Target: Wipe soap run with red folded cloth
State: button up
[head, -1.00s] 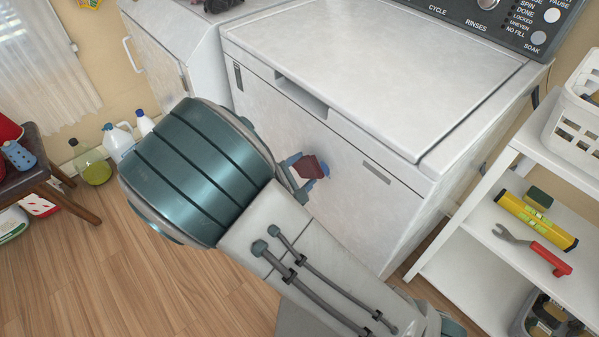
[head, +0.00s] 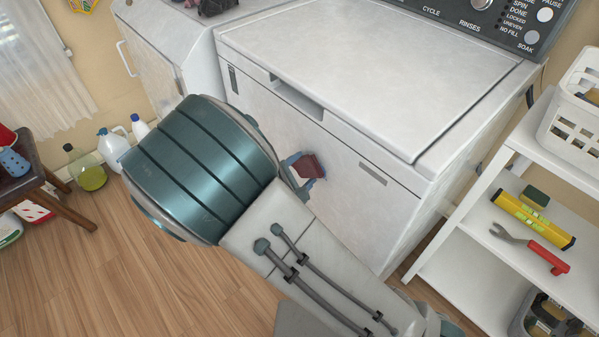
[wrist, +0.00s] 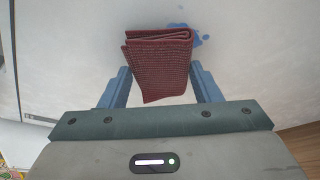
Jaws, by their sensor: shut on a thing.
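The red folded cloth (wrist: 158,62) is held between the two blue fingers of my gripper (wrist: 162,78), near the white front panel of the washer (wrist: 72,50). Blue soap run spots (wrist: 198,39) show on that panel just beyond the cloth's upper right edge in the wrist view. The cloth covers part of the panel, so any soap behind it is hidden. In the head view, the cloth (head: 306,167) and my gripper (head: 303,169) show beside the washer front (head: 335,185), partly behind my arm. I cannot tell whether the cloth touches the panel.
A white shelf (head: 460,262) stands close on the right, with a yellow level (head: 533,219) and a red-handled wrench (head: 548,257). A white basket (head: 575,130) is on top. Bottles (head: 113,146) and a wooden stool (head: 40,180) are at left. Wooden floor (head: 60,285) lies open at lower left.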

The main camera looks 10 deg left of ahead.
aim_at(315, 178)
jog(key=shift+w+d, duration=0.2)
jog(key=shift+s+d, duration=0.1)
jog(key=shift+s+d+b, duration=0.6)
jog(key=shift+s+d, duration=0.6)
jog(key=shift+s+d+b, duration=0.4)
jog(key=shift+s+d, duration=0.2)
jog(key=shift+d, duration=0.2)
jog(key=shift+s+d+b, duration=0.35)
jog(key=shift+s+d, duration=0.2)
jog(key=shift+d, duration=0.2)
jog(key=shift+w+a, duration=2.55)
jog(key=shift+a, duration=0.3)
jog(key=shift+s, duration=0.1)
jog(key=shift+s+a, duration=2)
jog(key=shift+s, duration=0.2)
